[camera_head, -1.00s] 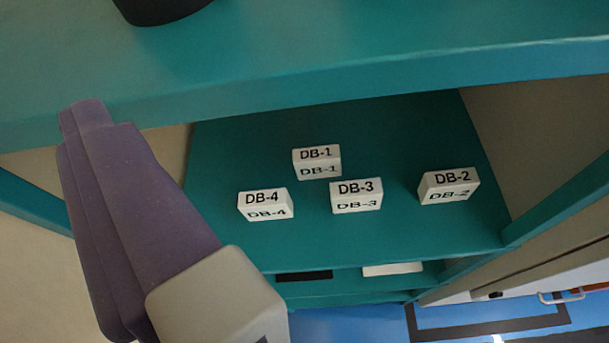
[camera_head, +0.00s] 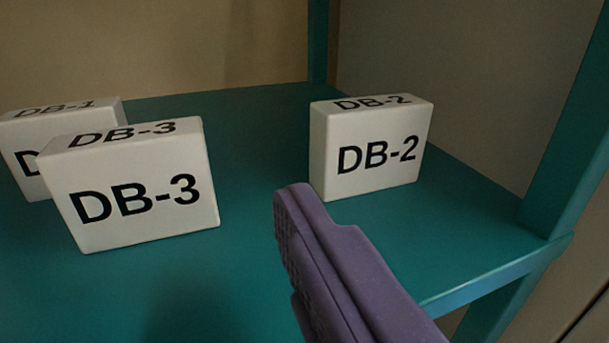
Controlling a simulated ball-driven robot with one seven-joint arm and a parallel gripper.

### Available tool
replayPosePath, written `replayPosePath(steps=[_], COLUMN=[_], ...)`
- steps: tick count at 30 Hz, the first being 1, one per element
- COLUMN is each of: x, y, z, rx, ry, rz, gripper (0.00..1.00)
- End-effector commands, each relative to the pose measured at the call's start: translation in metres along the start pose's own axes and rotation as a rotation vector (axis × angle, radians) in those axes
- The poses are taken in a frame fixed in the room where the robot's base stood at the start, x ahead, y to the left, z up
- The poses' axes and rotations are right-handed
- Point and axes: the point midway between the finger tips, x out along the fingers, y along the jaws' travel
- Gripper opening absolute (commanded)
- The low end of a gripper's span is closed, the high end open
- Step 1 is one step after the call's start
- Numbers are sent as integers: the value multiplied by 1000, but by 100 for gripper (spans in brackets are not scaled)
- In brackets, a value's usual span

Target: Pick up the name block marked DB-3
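The white name block marked DB-3 (camera_head: 135,192) stands upright on the teal shelf (camera_head: 255,265), left of the middle of the view. Its front and top lettering are readable. One purple finger of my gripper (camera_head: 325,265) shows at the lower middle, to the right of the DB-3 block and apart from it. The finger's textured inner face is bare, with nothing against it. The gripper looks open and empty. The other finger is out of view.
The DB-2 block (camera_head: 368,150) stands behind and to the right of DB-3, beyond the fingertip. The DB-1 block (camera_head: 27,165) is behind DB-3 on the left, partly hidden by it. A teal post and rail (camera_head: 500,272) bound the shelf at right. The shelf between DB-3 and DB-2 is clear.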

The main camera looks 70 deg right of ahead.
Motion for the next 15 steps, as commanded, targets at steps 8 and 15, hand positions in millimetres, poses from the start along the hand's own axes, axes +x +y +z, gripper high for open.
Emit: replayPosePath(steps=[8,15], x=[16,53], y=[0,-4], z=[1,0], rx=[3,6], ry=[2,3], rz=[2,1], gripper=[100,100])
